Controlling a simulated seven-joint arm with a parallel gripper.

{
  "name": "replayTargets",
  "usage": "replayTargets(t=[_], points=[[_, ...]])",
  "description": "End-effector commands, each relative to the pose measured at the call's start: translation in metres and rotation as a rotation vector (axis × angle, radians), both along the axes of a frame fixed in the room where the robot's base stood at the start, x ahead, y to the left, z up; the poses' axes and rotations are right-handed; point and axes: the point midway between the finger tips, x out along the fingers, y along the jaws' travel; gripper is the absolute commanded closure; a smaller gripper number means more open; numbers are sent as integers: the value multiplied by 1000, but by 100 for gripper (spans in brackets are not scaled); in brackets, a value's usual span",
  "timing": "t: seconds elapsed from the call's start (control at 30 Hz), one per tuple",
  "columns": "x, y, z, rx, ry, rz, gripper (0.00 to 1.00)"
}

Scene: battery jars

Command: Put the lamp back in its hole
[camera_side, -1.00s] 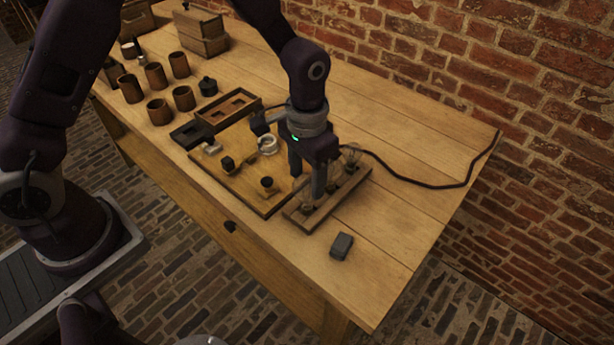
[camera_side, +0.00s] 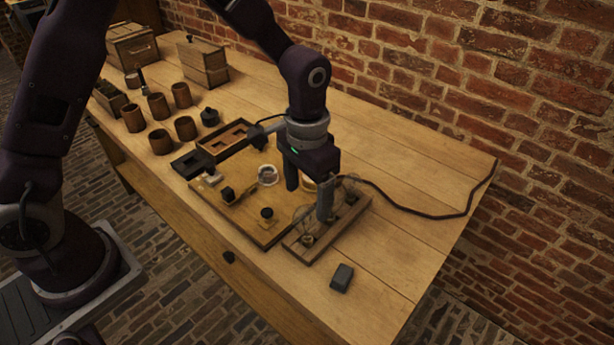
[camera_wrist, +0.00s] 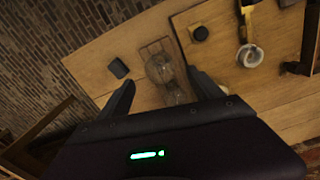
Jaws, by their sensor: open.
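A wooden lamp strip (camera_side: 345,219) lies near the table's right front part, with clear glass lamps on it. One glass lamp (camera_side: 304,216) is at its near end, and its glass is faint. More glass shows by the far end, partly behind my gripper (camera_side: 308,198). In the wrist view one round lamp (camera_wrist: 160,68) and another lamp (camera_wrist: 175,95) appear between the fingers of my gripper (camera_wrist: 160,78). The fingers are spread apart and hold nothing visible. Whether each lamp sits in a hole is too small to tell.
A wooden board (camera_side: 236,214) with small parts lies left of the strip. A dark block (camera_side: 342,277) lies in front. A black cable (camera_side: 440,213) runs right. Several brown jars (camera_side: 160,142) and boxes (camera_side: 201,62) stand farther left. The right table end is mostly clear.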

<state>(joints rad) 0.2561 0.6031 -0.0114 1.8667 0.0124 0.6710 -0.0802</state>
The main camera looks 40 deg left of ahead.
Motion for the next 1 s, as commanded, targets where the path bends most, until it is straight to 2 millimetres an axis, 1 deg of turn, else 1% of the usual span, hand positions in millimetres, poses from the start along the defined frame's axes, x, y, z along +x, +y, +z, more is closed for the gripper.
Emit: replayTargets(t=[0.03,0.1,0.23,0.3,0.4,0.57,0.63,0.67,0.77,0.8,0.83,0.87,0.9,1.0], points=[[2,-1,15,-3,-8,0,25],[1,-1,34,-2,-7,0,25],[1,0,61,-2,-4,0,25],[1,0,70,-1,-3,0,25],[0,0,77,0,0,0,25],[-1,0,79,0,-2,1,25],[-5,5,90,-5,-19,8,25],[-10,10,99,-9,-35,14,25],[-40,33,143,-26,-119,48,25],[-59,44,160,-33,-162,65,25],[-74,53,171,-37,-195,79,25],[-90,60,181,-42,-226,93,25],[-111,69,190,-46,-271,110,25],[-160,86,199,-50,-372,149,25]])
